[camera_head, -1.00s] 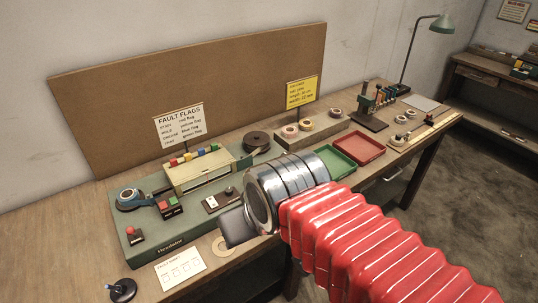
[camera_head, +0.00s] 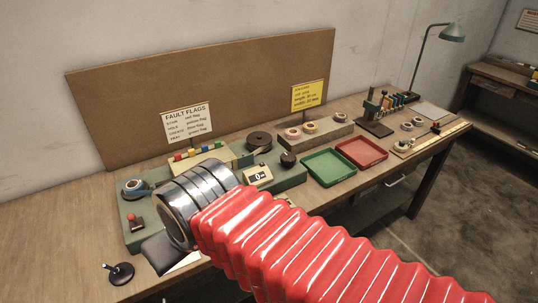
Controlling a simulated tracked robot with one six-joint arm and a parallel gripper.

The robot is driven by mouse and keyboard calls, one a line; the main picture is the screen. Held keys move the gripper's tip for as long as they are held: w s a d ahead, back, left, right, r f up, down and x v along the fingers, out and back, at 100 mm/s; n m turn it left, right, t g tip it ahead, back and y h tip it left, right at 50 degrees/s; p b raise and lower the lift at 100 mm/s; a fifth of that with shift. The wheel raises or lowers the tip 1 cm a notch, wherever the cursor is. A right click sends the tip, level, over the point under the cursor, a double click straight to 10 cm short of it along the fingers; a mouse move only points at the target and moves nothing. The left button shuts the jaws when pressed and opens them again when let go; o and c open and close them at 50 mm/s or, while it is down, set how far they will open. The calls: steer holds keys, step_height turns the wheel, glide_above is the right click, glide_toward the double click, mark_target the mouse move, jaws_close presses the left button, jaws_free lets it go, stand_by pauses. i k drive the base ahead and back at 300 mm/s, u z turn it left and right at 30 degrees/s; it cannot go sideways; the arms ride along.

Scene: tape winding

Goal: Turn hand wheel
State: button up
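A black disc with a small upright peg (camera_head: 118,272), which looks like the hand wheel, sits at the table's front left, in front of the green machine (camera_head: 135,240). My gripper (camera_head: 163,252) shows as a dark grey block beyond the silver wrist, to the right of the disc and apart from it in the picture. Its fingers cannot be told apart. My wrist and red sleeve hide much of the machine's front.
A small counter box (camera_head: 258,175) and a dark knob (camera_head: 288,159) stand on the machine's right. Green (camera_head: 328,181) and red (camera_head: 362,165) trays lie further right. The fault flags sign (camera_head: 187,124) stands behind. The table's left end is bare.

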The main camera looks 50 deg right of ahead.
mark_target(288, 159)
steer(key=u, duration=0.85)
steer(key=k, duration=0.9)
steer(key=z, duration=1.2)
steer(key=i, duration=1)
steer(key=z, duration=0.1)
